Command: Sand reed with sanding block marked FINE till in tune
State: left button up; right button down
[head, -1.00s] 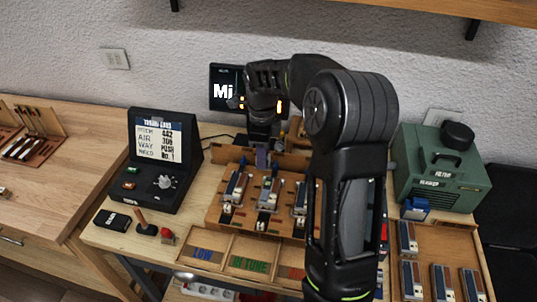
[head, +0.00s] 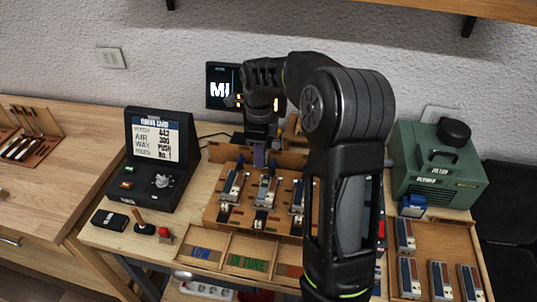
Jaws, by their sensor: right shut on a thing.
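My right gripper (head: 260,148) points down over the back of a wooden rack (head: 215,212). It is shut on a small purple-grey block (head: 260,158), whose marking I cannot read. Under and in front of it, several reed units with grey and blue bodies stand in the rack, one in the middle (head: 266,188) and one at the left (head: 232,186). A dark display (head: 222,88) behind shows large white letters, partly covered by my arm. A black console (head: 158,150) at the left carries a lit card with pitch and air lines. My left gripper is out of view.
A front tray has compartments labelled LOW (head: 201,254) and IN TUNE (head: 248,263); my arm hides its right part. A green machine (head: 437,165) stands at the right, above a tray (head: 438,242) of more units. A black box (head: 109,220), lever (head: 142,222) and red button (head: 165,236) lie front left.

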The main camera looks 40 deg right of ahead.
dwell(0.9)
jog(key=shift+w+a+f+n, duration=0.15)
jog(key=shift+w+a+n, duration=0.05)
jog(key=shift+a+n, duration=0.2)
jog(key=w+a+f+n, duration=0.1)
jog(key=a+n, duration=0.2)
jog(key=n, duration=0.1)
jog(key=w+a+f+n+b, duration=0.1)
jog(key=a+n, duration=0.3)
jog(key=w+a+f+n+b, duration=0.1)
jog(key=w+a+n, duration=0.1)
jog(key=n, duration=0.3)
jog(key=shift+a+f, duration=0.25)
jog(key=shift+a, duration=0.5)
jog(key=w+a+f+n+b, duration=0.1)
jog(key=a+f+n+b, duration=0.1)
jog(key=a+n, duration=1)
jog(key=n, duration=0.2)
jog(key=shift+f+n, duration=0.3)
jog(key=shift+f, duration=0.05)
jog(key=shift+w+d, duration=0.1)
